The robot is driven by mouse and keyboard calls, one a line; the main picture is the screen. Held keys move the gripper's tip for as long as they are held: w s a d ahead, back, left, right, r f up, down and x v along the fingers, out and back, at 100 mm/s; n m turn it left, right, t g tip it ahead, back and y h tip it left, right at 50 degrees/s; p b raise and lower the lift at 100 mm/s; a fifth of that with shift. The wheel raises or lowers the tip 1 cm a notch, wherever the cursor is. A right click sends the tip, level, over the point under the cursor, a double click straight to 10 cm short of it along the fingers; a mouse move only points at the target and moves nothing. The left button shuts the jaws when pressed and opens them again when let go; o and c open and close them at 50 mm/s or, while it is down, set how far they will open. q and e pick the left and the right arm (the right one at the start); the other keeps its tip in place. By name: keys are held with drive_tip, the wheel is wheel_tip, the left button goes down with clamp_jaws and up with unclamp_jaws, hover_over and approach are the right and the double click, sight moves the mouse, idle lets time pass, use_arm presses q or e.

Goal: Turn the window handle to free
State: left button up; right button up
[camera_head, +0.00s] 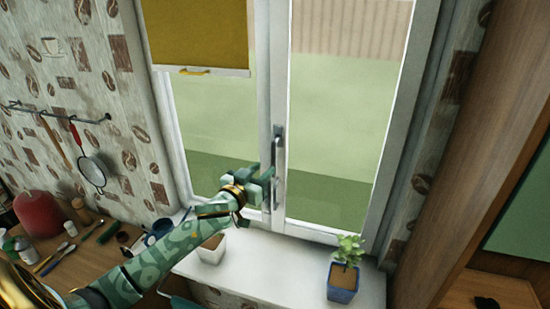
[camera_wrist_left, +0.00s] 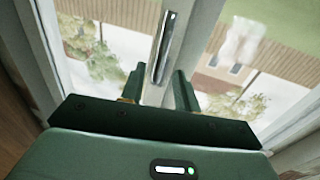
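The silver window handle (camera_head: 279,150) is on the middle post of the white window, and its bar hangs downward along the frame. It also shows in the left wrist view (camera_wrist_left: 165,45), ahead of the fingers. My left gripper (camera_head: 268,178) is at the lower part of the handle. In the left wrist view its two dark green fingers (camera_wrist_left: 158,85) are apart, with the handle's lower end between them and a gap visible on each side. Whether a finger touches the handle I cannot tell. My right gripper is not in view.
A white sill (camera_head: 265,265) lies below the window, with a white pot (camera_head: 212,250) and a blue pot with a plant (camera_head: 343,283). A yellow blind (camera_head: 197,35) covers the upper left pane. A cluttered wooden counter (camera_head: 85,262) stands at left, a wooden cabinet at right.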

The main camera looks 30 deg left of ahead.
sight(272, 161)
use_arm(q)
drive_tip(key=w, duration=0.6)
drive_tip(key=shift+w+a+f, duration=0.1)
drive_tip(key=shift+w+a, duration=0.2)
drive_tip(key=shift+w+d, duration=0.1)
drive_tip(key=shift+w, duration=0.3)
clamp_jaws()
